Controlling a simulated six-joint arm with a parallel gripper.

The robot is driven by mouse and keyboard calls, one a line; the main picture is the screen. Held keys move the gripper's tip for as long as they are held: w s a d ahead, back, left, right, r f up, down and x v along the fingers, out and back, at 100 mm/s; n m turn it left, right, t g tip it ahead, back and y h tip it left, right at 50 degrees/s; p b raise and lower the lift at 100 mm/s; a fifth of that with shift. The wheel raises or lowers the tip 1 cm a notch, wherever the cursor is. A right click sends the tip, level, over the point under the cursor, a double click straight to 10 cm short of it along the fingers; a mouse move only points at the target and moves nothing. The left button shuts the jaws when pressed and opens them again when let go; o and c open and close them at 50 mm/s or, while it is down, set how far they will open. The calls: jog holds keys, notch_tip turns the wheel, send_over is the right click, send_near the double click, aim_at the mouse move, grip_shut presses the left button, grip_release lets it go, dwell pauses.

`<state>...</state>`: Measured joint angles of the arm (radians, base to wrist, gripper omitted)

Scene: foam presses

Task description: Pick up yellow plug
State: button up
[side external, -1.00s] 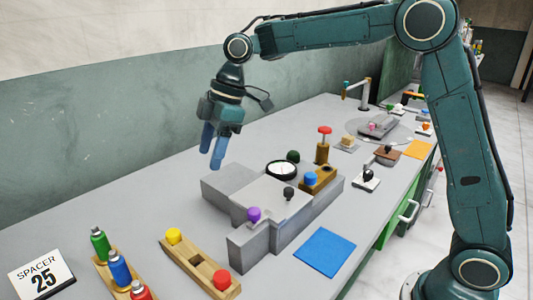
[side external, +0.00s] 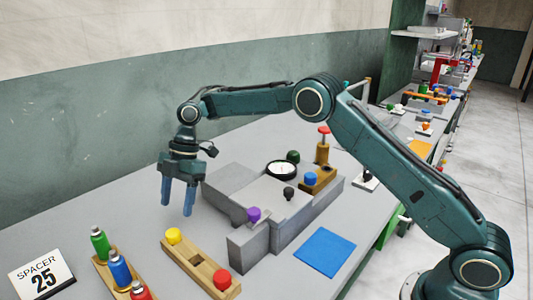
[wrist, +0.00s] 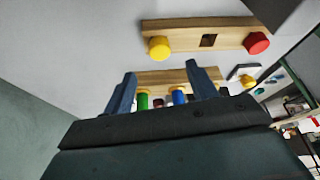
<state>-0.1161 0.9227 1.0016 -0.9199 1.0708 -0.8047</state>
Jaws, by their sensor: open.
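The yellow plug (side external: 173,236) sits at the far end of a wooden block (side external: 197,263) on the bench. A red plug (side external: 222,279) sits at the block's other end, with an empty square hole between them. My gripper (side external: 178,212) is open and empty, its blue fingers pointing down, and in the side view it appears above and close to the yellow plug. In the wrist view the yellow plug (wrist: 159,48) lies beyond the fingertips (wrist: 160,70), apart from them, and the red plug (wrist: 257,43) is to the right.
A grey stepped fixture (side external: 249,247) with a purple knob (side external: 254,214) stands right of the block. A blue mat (side external: 324,252) lies farther right.

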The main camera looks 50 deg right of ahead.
aim_at(173, 232)
jog(key=shift+f, duration=0.1)
jog(key=shift+a+f, duration=0.25)
jog(key=shift+f, duration=0.2)
jog(key=shift+s+f, duration=0.1)
jog(key=shift+x, duration=3.1)
jog(key=c, duration=1.1)
